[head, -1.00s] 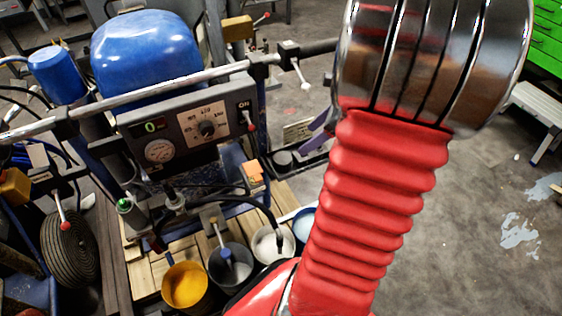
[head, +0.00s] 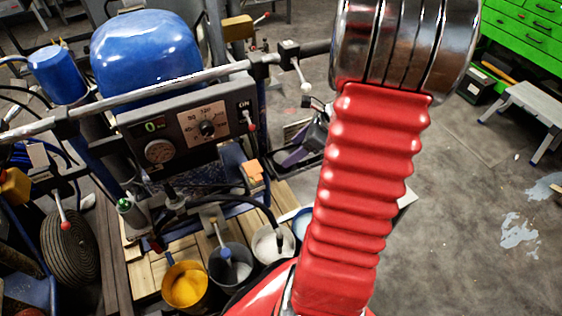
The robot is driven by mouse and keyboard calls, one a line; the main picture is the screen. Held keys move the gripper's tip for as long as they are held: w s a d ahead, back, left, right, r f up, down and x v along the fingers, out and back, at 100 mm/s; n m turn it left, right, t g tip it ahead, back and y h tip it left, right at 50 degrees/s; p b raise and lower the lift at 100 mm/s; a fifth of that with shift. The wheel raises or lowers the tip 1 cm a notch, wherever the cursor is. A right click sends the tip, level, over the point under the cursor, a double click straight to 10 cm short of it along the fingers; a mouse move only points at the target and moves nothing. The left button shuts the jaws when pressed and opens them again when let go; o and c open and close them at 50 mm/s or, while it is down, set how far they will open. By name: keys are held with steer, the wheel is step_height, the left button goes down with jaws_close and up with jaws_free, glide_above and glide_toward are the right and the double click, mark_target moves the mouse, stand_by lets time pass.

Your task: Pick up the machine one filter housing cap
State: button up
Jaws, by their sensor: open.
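I cannot tell for sure which part is the filter housing cap. Two candidates show on the line striper (head: 185,125): a small green-topped grey cylinder (head: 126,208) low on its front, and a blue cylindrical cap (head: 57,72) at the upper left. My arm, with red bellows and a shiny metal joint, rises through the right-centre.
A grey handlebar (head: 150,90) crosses above the control panel (head: 190,130). Buckets, one with yellow paint (head: 186,287), stand on a wooden pallet (head: 146,272) below. A step stool (head: 530,110) and green cabinet (head: 525,35) stand at right, beyond open floor.

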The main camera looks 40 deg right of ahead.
mark_target(284, 157)
steer(key=shift+x, duration=2.65)
steer(key=shift+c, duration=0.5)
steer(key=c, duration=1)
steer(key=shift+d, duration=0.1)
